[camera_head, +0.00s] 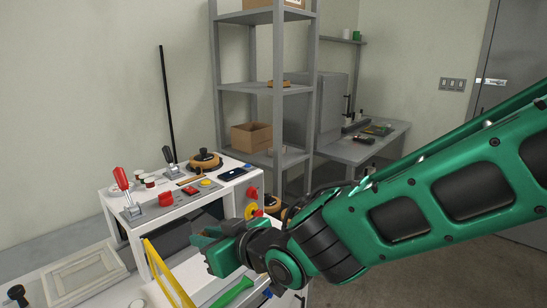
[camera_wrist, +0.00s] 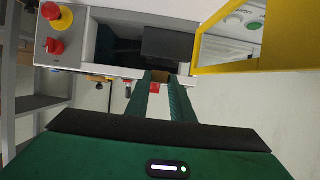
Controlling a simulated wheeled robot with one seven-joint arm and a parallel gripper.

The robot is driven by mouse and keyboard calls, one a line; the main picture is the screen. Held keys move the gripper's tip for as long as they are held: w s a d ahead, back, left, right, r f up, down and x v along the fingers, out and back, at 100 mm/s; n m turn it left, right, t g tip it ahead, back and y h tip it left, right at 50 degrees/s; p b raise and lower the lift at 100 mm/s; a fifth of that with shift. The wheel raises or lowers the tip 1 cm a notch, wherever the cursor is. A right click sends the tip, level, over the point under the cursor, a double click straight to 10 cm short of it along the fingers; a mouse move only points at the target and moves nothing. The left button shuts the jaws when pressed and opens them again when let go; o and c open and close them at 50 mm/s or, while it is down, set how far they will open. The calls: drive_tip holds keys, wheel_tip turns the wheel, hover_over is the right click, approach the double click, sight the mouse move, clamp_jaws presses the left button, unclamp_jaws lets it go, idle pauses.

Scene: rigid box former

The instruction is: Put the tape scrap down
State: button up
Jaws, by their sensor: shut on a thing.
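My gripper (camera_head: 203,243) is in front of the white machine (camera_head: 131,234), near the dark opening in its front. In the wrist view my gripper (camera_wrist: 160,82) has its two green fingers close together, with a small brown piece (camera_wrist: 160,75) between the tips. This looks like the tape scrap, shut in the fingers. The scrap cannot be made out in the head view. Whether it touches anything below cannot be told.
A yellow frame (camera_head: 166,272) stands just left of my gripper. A green-handled tool (camera_head: 233,292) lies below it. Red knobs, a red lever (camera_head: 121,178) and a phone-like dark slab (camera_head: 232,174) are on the machine top. A grey shelf (camera_head: 265,88) stands behind.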

drive_tip(key=w+d+f+m+t+h, duration=0.25)
drive_tip(key=w+d+f, duration=0.35)
drive_tip(key=w+d, duration=0.3)
drive_tip(key=w+d+f+m+t+h, duration=0.1)
drive_tip(key=w+d+f+m+h, duration=0.15)
drive_tip(key=w+d+f, duration=0.5)
drive_tip(key=w+d+f+m+h, duration=0.2)
drive_tip(key=d+f, duration=0.2)
drive_tip(key=d, duration=0.5)
drive_tip(key=w+d+f+m+h, duration=0.1)
drive_tip(key=w+d+f, duration=0.25)
drive_tip(key=d, duration=0.55)
drive_tip(key=w+d+f+m+h, duration=0.2)
drive_tip(key=d+f, duration=0.2)
drive_tip(key=d, duration=0.6)
drive_tip(key=s+a+r+n+y, duration=0.2)
drive_tip(key=s+a+r, duration=0.3)
drive_tip(key=a, duration=0.6)
drive_tip(key=s+a+r+n+y, duration=0.2)
drive_tip(key=a+r+y, duration=0.1)
drive_tip(key=a+r, duration=0.55)
drive_tip(key=s+a+r+n+y, duration=0.2)
drive_tip(key=s+a+r, duration=0.2)
drive_tip(key=a, duration=0.8)
drive_tip(key=s+a+r+n+g+y, duration=0.2)
drive_tip(key=s+a+n+g+y, duration=0.1)
drive_tip(key=s+a, duration=1)
drive_tip(key=shift+n+g, duration=0.35)
drive_tip(key=shift+n, duration=0.15)
